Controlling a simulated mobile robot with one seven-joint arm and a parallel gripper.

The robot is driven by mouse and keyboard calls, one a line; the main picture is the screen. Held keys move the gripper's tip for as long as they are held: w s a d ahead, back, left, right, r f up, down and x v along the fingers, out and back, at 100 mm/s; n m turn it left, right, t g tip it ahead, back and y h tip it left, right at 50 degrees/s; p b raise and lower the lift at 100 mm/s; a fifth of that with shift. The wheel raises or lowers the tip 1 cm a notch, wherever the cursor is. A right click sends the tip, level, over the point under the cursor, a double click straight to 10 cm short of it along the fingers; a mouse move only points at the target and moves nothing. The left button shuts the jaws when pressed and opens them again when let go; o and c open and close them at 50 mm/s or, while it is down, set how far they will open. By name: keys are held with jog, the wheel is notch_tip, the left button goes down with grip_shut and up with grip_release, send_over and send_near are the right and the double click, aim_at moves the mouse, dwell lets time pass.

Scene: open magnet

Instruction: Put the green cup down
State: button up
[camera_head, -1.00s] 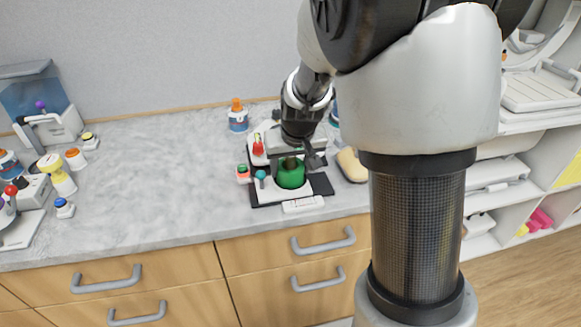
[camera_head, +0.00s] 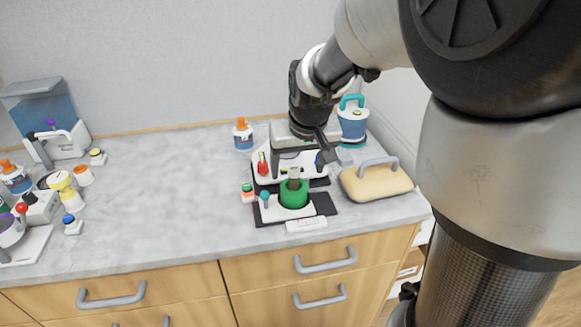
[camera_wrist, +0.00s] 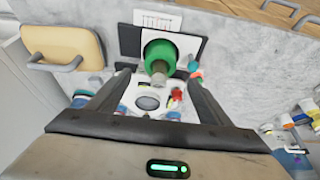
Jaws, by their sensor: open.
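The green cup (camera_head: 294,194) stands upright on a white plate over a black base near the counter's front edge. A small grey-brown piece (camera_head: 294,175) shows at its mouth; I cannot tell whether it is inside or behind. In the wrist view the green cup (camera_wrist: 152,48) lies beyond the fingertips, roughly between their lines, with the grey piece (camera_wrist: 158,70) in front. My gripper (camera_head: 308,163) is above and behind the cup, its fingers apart. In the wrist view my gripper (camera_wrist: 157,75) is open, with nothing clasped between the fingers.
A tan block with a grey handle (camera_head: 376,182) lies right of the base. A blue jar with a teal handle (camera_head: 352,122) stands behind it. A red-topped piece (camera_head: 262,165) and small knobs sit close left of the cup. The counter's middle left (camera_head: 165,190) is clear.

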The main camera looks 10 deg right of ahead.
jog(key=s+r, duration=0.4)
jog(key=s, duration=0.6)
jog(key=s+r+t, duration=0.1)
jog(key=s+r, duration=0.3)
jog(key=s, duration=0.7)
jog(key=shift+r, duration=0.15)
jog(key=shift+s, duration=0.1)
notch_tip(320, 180, up, 9)
jog(key=p, duration=0.9)
jog(key=shift+a, duration=0.1)
